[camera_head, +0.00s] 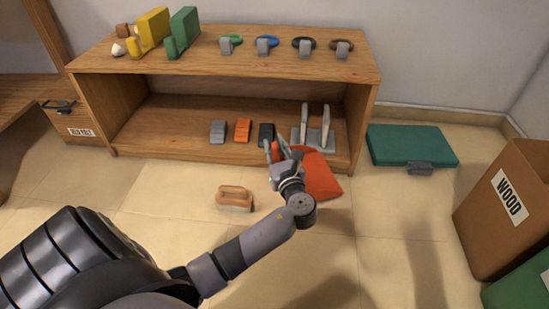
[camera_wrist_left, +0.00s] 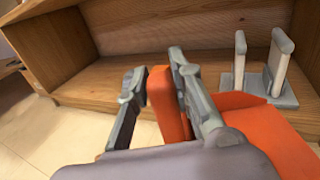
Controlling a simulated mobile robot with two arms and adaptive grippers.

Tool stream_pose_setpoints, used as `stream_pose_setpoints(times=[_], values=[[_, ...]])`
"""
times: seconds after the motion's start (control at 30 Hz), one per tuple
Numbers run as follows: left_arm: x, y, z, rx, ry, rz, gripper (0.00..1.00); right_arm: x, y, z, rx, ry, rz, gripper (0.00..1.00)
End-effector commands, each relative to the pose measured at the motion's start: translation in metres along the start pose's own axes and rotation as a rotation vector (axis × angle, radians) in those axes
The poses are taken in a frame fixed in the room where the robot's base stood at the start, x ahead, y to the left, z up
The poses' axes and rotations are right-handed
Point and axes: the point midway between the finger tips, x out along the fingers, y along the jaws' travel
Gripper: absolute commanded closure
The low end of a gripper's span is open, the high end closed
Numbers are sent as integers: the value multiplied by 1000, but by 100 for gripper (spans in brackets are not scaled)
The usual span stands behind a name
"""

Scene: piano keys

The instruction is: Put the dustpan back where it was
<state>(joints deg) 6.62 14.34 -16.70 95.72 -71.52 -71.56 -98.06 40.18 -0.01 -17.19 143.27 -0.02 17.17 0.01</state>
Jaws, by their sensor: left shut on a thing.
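The orange-red dustpan (camera_head: 320,178) is tilted in front of the lower shelf, at the shelf's right half. My left gripper (camera_head: 273,149) is shut on its handle; in the left wrist view the orange handle (camera_wrist_left: 172,108) stands between the two fingers (camera_wrist_left: 158,82). The pan part spreads to the right of the fingers in the left wrist view. It partly hides the foot of a grey rack (camera_head: 300,139) with two upright pale plates on the lower shelf. I cannot tell whether the pan touches the floor or shelf edge. My right gripper is out of view.
A wood-handled brush (camera_head: 235,197) lies on the floor, left of my gripper. Grey (camera_head: 218,131), orange (camera_head: 243,130) and dark (camera_head: 266,133) blocks sit on the lower shelf. A green case (camera_head: 410,143) and a box marked WOOD (camera_head: 510,220) stand right. The shelf's left part is clear.

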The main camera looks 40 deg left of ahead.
Motion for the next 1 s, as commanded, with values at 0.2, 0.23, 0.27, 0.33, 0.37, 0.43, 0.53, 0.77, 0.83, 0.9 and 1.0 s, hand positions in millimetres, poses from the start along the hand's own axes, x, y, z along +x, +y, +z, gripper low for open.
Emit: stream_pose_setpoints(times=[0.2,0.23,0.27,0.33,0.37,0.43,0.53,0.77,0.83,0.9,1.0], values=[[0,0,-27,-2,-3,0,100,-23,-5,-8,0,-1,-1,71],[0,0,-27,-2,-3,0,100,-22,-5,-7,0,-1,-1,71],[0,0,-26,-2,-3,0,100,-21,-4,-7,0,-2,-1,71],[0,0,-25,-2,-3,0,100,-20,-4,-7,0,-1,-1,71],[0,0,-25,-2,-3,0,100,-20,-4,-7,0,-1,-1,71],[0,0,-25,-2,-3,0,100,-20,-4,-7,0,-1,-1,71],[0,0,-27,-1,-2,0,100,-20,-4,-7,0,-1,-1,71],[0,0,-30,0,1,0,66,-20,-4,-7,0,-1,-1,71],[0,0,-30,0,1,0,62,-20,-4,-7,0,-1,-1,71],[0,0,-30,0,1,0,59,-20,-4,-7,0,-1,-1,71],[0,0,-30,0,1,0,59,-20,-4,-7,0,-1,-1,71]])
